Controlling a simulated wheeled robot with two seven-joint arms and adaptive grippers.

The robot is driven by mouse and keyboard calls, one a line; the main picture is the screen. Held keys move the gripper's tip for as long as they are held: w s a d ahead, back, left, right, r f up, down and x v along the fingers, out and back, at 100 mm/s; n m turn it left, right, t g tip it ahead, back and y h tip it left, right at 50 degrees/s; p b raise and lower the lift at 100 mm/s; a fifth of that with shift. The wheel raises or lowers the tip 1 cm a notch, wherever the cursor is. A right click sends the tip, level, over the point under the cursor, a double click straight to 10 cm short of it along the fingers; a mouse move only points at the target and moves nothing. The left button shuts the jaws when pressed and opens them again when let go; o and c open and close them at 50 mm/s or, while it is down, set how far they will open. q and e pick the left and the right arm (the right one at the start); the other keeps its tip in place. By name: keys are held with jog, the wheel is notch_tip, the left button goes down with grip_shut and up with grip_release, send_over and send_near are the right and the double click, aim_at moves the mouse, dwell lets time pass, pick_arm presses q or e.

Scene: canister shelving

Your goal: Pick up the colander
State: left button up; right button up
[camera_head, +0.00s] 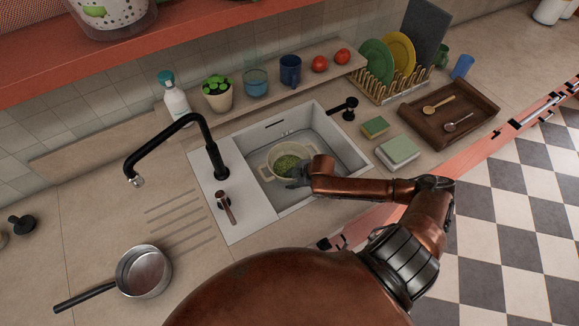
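The colander (271,161) is a pale cream bowl with green food (287,162) inside. It sits in the grey sink basin (335,152). My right gripper (295,179) is at the colander's near right side, overlapping its rim in the picture. The forearm hides part of the colander and the near part of the basin. The fingers are small and dark, so I cannot tell whether they are open or closed on the rim. My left gripper is not in view.
A black faucet (187,122) arches left of the basin. A saucepan (143,271) stands at lower left. Sponges (398,151), a wooden tray (478,100) and a dish rack (392,91) are on the right. A ledge behind holds a plant (217,92) and mugs (290,70).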

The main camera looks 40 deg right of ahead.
jog(key=shift+c, duration=0.3)
grip_shut()
jog(key=shift+s, duration=0.1)
dwell(0.4)
